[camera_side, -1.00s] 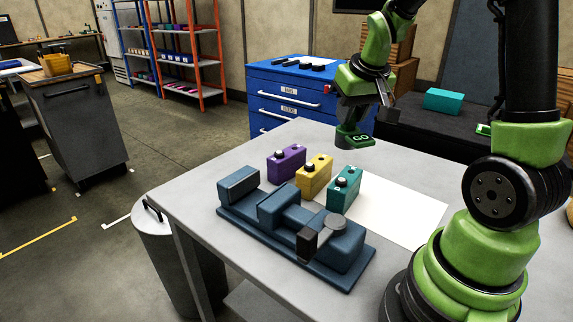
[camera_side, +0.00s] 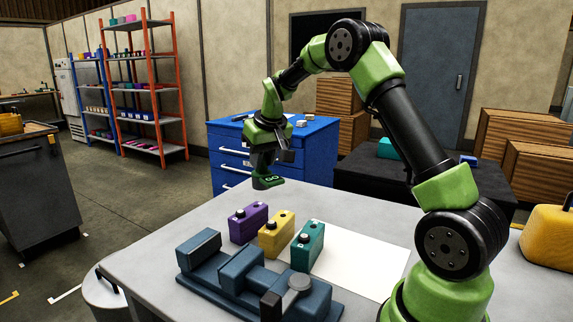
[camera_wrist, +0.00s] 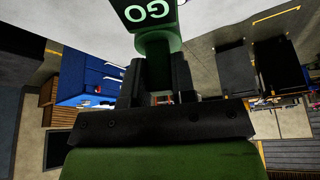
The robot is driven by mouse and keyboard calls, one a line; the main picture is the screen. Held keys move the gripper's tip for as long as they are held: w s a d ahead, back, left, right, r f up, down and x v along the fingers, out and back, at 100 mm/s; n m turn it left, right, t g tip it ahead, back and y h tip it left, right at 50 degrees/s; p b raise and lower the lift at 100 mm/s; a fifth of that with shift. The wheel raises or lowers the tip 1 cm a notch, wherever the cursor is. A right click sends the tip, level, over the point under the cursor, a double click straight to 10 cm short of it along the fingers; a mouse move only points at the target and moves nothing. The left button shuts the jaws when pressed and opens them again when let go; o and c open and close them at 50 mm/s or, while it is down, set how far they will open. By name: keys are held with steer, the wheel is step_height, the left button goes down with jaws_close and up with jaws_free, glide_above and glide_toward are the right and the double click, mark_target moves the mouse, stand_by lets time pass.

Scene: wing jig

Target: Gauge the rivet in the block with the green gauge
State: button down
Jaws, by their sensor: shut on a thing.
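The green gauge (camera_side: 268,181), marked GO, hangs below my gripper (camera_side: 266,163). In the wrist view the gauge (camera_wrist: 148,12) sits between the two dark fingers of my gripper (camera_wrist: 157,75), which are shut on its stem. In the side view it is in the air above the table, behind the purple block (camera_side: 249,224). A yellow block (camera_side: 277,236) and a teal block (camera_side: 308,248) stand beside the purple one. The gauge touches no block.
A dark blue jig (camera_side: 232,284) lies in front of the blocks, with a grey round disc on it. A white sheet (camera_side: 362,262) covers the table to the right. A blue drawer cabinet (camera_side: 228,160) stands behind the table.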

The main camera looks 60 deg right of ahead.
steer(key=shift+n, duration=0.4)
steer(key=shift+w+a+f, duration=0.25)
steer(key=shift+w+f, duration=1.4)
steer(key=shift+f, duration=0.05)
steer(key=shift+w+a+f, duration=0.2)
steer(key=shift+w+f, duration=1.45)
steer(key=shift+f, duration=0.05)
steer(key=shift+f, duration=0.15)
steer(key=shift+f, duration=1.3)
steer(key=c, duration=0.9)
jaws_free()
steer(key=shift+o, duration=0.2)
